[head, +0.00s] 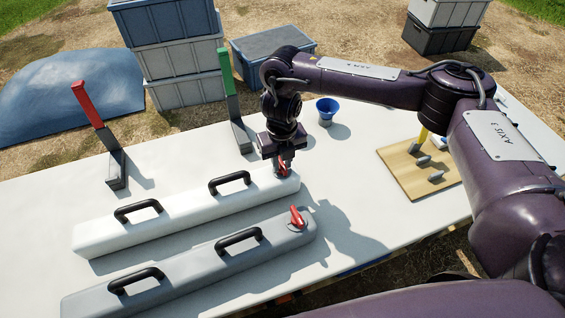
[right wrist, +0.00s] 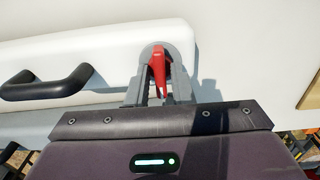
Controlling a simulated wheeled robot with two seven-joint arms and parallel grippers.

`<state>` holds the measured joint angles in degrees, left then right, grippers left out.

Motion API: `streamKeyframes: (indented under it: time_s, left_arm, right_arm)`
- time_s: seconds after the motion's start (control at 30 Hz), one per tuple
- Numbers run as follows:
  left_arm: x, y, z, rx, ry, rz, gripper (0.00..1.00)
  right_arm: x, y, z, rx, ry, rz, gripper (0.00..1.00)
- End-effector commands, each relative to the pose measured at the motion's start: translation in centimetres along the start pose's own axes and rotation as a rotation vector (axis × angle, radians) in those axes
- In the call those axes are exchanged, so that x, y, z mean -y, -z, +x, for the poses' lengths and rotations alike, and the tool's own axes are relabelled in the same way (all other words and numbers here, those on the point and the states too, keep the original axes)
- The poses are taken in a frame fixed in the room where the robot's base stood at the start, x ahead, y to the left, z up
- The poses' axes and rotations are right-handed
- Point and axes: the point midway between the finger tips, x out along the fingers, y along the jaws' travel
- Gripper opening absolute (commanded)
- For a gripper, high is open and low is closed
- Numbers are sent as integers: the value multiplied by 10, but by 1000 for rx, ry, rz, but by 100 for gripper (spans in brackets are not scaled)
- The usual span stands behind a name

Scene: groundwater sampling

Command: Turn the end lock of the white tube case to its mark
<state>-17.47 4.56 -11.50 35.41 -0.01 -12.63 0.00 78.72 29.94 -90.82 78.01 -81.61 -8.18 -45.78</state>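The white tube case (head: 195,212) lies lengthwise on the table with two black handles; it also shows in the right wrist view (right wrist: 95,55). Its red end lock (head: 283,170) is a lever on a round grey base at the case's right end. In the right wrist view the red lever (right wrist: 158,66) stands between the two grey fingers. My right gripper (head: 284,160) points down over this end, with its fingers close around the lever and seemingly shut on it. The arm partly hides the lock in the head view. No mark is discernible. My left gripper is out of view.
A grey tube case (head: 190,270) with its own red lock (head: 297,217) lies in front. Behind stand a red-handled lever (head: 95,125), a green-handled lever (head: 233,100) and a blue cup (head: 326,111). A wooden board (head: 405,178) with pegs sits at right.

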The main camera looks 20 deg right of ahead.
Motion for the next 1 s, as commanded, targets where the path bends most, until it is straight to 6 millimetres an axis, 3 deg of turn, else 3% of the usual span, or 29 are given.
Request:
streamKeyframes:
  time_s: [0.03,0.13,0.37,1.0]
  left_arm:
    - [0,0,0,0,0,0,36]
    - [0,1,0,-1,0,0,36]
    - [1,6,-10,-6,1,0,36]
    - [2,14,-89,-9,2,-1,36]
  right_arm:
    - [0,0,0,0,0,0,14]
    - [0,0,0,0,0,0,1]
    - [0,0,-4,-1,0,78,0]
    - [0,1,-6,-3,1,980,0]
